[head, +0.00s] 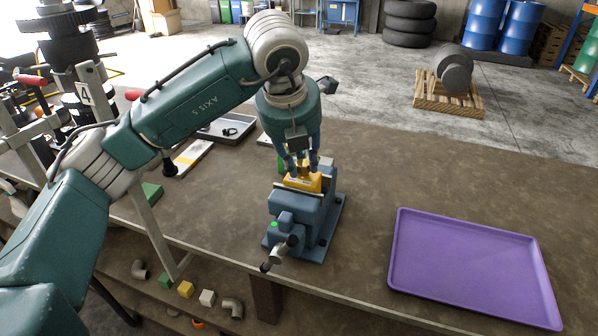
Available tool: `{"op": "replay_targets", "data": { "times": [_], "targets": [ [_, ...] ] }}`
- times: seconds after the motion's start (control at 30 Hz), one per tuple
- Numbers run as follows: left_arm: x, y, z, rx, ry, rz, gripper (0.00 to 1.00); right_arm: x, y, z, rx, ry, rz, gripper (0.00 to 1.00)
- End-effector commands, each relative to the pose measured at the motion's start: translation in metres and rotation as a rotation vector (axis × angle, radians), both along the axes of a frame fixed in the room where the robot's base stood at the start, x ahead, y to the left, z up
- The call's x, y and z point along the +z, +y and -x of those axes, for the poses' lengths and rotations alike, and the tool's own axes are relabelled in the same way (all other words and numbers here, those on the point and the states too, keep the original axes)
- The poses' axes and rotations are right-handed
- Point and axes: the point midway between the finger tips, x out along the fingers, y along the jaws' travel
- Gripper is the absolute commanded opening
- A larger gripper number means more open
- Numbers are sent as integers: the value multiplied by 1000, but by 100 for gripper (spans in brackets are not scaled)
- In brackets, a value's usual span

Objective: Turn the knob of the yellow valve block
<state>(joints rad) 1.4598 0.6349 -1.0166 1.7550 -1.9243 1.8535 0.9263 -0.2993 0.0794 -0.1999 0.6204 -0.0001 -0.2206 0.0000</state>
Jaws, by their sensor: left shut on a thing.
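The yellow valve block (303,182) sits between the jaws of a blue vise (298,207) on the brown workbench. My left gripper (303,165) points down at the block from above. Its fingers are shut on the knob at the top of the block, and they hide most of that knob. How far the knob is turned cannot be told. My right gripper is not in view.
An empty purple tray (470,262) lies on the right of the bench (365,190). A dark grey tray (228,128) lies behind my left arm. The vise's handle (279,254) sticks out toward the front edge. The bench between vise and purple tray is clear.

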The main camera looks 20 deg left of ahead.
Motion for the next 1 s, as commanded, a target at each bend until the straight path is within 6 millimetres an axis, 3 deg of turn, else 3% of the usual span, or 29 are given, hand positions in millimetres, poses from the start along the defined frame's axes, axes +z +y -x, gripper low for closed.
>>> {"op": "replay_targets", "data": {
  "times": [0.1,0.5,1.0],
  "targets": [
    [4,-3,-5,100,-24,10,0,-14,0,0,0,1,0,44],
    [7,-3,-5,344,-20,13,0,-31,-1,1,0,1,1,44],
    [9,-2,-5,410,-20,13,0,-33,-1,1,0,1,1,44]
  ]
}}
